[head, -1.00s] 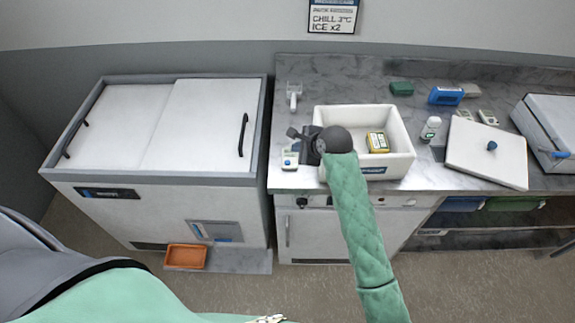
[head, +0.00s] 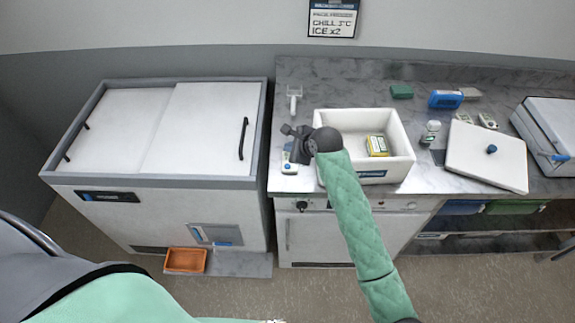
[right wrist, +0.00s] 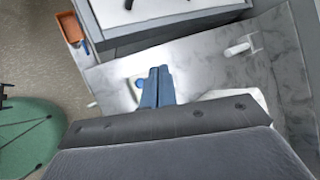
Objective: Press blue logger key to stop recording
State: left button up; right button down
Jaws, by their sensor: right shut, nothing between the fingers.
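The logger (head: 289,161) is a small white device with a blue key (head: 288,168), lying on the counter just left of the white box. My right gripper (head: 291,131) is above the logger's far end and partly hides it; its fingers are shut with nothing between them. In the right wrist view the shut blue-grey fingertips (right wrist: 161,69) cover part of the logger, and the blue key (right wrist: 139,83) shows just left of them. I cannot tell any contact between fingers and key. My left gripper is not in view.
An open white box (head: 346,117) holding a yellow pack (head: 377,146) stands right of the logger. A white scoop (head: 294,99) lies behind it. A white lid (head: 487,160), a bottle (head: 430,133) and a blue pack (head: 445,99) are further right. A chest freezer (head: 160,182) stands left.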

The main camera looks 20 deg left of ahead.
send_over(290, 169)
jog(key=shift+f, duration=3.05)
jog(key=shift+f, duration=0.85)
dwell(0.6)
jog(key=shift+r, duration=0.85)
jog(key=shift+r, duration=0.15)
jog(key=shift+r, duration=2.4)
